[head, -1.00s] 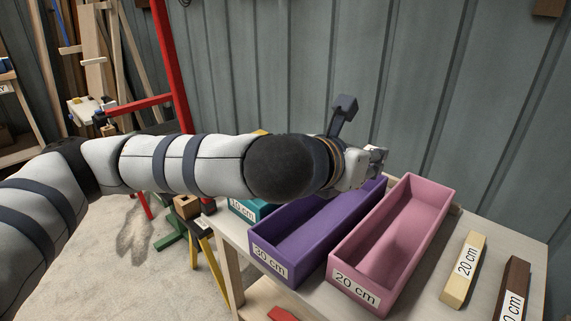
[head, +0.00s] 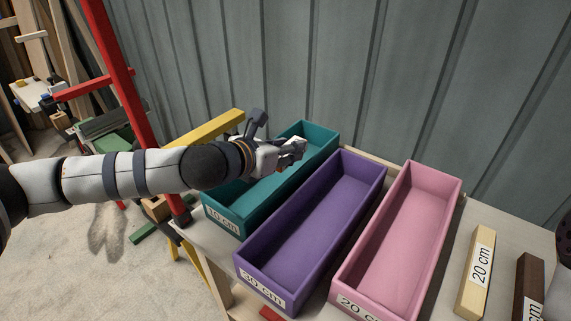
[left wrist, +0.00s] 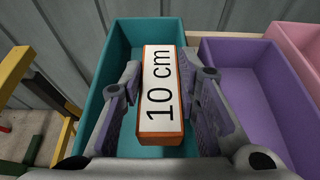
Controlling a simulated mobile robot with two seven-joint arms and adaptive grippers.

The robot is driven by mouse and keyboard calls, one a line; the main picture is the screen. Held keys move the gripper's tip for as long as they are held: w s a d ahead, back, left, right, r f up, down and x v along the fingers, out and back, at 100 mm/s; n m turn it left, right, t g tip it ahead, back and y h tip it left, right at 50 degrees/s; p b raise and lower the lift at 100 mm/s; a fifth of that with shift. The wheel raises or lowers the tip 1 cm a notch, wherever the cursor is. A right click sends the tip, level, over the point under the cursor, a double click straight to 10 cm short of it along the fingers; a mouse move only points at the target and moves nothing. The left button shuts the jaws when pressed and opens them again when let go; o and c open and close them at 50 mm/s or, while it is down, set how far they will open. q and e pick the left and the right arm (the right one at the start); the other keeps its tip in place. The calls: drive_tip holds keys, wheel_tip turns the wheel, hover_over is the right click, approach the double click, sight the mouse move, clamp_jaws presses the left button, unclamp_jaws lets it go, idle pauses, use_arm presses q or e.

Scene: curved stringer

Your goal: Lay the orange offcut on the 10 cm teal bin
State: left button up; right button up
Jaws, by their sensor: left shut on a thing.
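The orange offcut (left wrist: 148,140) carries a white "10 cm" label and sits between the two fingers of my left gripper (left wrist: 163,98) in the left wrist view. My left gripper (head: 297,148) is shut on it, above the teal bin (head: 325,135). The teal bin, labelled 10 cm, also shows behind and under the offcut in the left wrist view (left wrist: 124,38). The exact gap between offcut and bin floor cannot be told. My right gripper is not in view.
The purple 30 cm bin (head: 372,175) stands right beside the teal one, then the pink 20 cm bin (head: 447,185). A pale 20 cm block (head: 475,275) and a dark brown block (head: 530,290) lie at the right. A corrugated wall (head: 400,80) rises behind.

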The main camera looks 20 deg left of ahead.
sight(285, 175)
use_arm(q)
drive_tip(key=w+f, duration=0.1)
drive_tip(key=f, duration=0.1)
drive_tip(key=w+a+f, duration=0.1)
drive_tip(key=shift+w+f, duration=0.3)
drive_tip(key=shift+f, duration=0.05)
drive_tip(key=shift+w+a+f+b, duration=0.15)
drive_tip(key=shift+f+b, duration=0.15)
drive_tip(key=shift+f, duration=0.55)
drive_tip(key=shift+w+d+f+b, duration=0.1)
drive_tip(key=shift+f+b, duration=0.2)
drive_tip(key=shift+f, duration=0.55)
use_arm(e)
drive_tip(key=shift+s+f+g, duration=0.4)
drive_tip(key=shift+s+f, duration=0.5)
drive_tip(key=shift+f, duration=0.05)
use_arm(q)
drive_tip(key=shift+f, duration=0.25)
drive_tip(key=o, duration=1.2)
drive_tip(key=shift+c, duration=0.2)
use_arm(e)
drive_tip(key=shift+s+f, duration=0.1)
use_arm(q)
drive_tip(key=shift+r, duration=0.1)
drive_tip(key=shift+r, duration=0.3)
drive_tip(key=p+v, duration=0.1)
drive_tip(key=v, duration=1.1)
drive_tip(key=shift+f, duration=0.1)
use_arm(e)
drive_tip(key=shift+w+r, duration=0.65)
